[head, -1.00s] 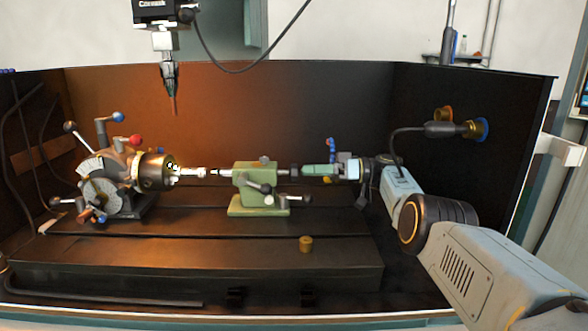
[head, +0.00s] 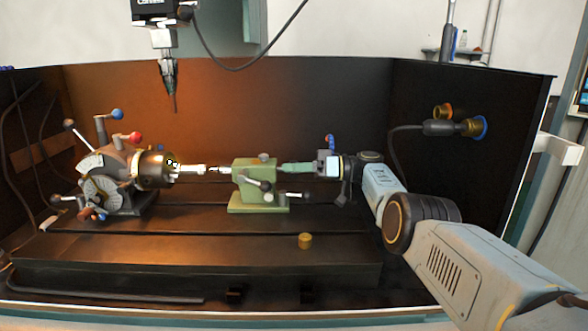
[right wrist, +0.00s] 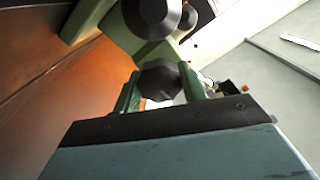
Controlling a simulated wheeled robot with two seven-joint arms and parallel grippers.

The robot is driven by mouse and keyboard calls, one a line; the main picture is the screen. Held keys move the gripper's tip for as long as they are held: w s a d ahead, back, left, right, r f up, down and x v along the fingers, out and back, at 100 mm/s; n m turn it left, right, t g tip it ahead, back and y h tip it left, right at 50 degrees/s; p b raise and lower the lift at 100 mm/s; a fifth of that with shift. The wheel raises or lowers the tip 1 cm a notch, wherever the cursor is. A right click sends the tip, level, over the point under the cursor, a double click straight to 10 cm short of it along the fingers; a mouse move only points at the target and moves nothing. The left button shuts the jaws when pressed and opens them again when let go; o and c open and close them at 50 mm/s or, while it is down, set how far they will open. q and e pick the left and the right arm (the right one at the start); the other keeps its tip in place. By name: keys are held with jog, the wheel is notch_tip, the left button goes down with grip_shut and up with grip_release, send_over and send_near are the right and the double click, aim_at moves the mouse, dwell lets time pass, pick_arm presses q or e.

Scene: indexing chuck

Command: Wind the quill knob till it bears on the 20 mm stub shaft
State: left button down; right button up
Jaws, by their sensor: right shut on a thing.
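The green tailstock (head: 255,180) stands on the bed with its quill (head: 221,170) pointing left. The 20 mm stub shaft (head: 190,169) is a pale stub held in the dark chuck (head: 153,170) at left. The quill tip is close to the shaft's end; I cannot tell whether they touch. My right gripper (head: 284,169) is at the tailstock's right end. In the right wrist view its green fingers lie on both sides of the black faceted quill knob (right wrist: 160,84), shut on it. In the head view the fingers largely hide the knob. My left gripper is not in view.
Clamp levers (head: 264,195) stick out from the tailstock's front. A small brass cylinder (head: 305,241) sits on the bed (head: 200,247) at front. A pointed tool (head: 168,80) hangs above. Dark walls (head: 300,115) enclose the back and sides.

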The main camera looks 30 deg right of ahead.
jog(key=shift+m, duration=0.3)
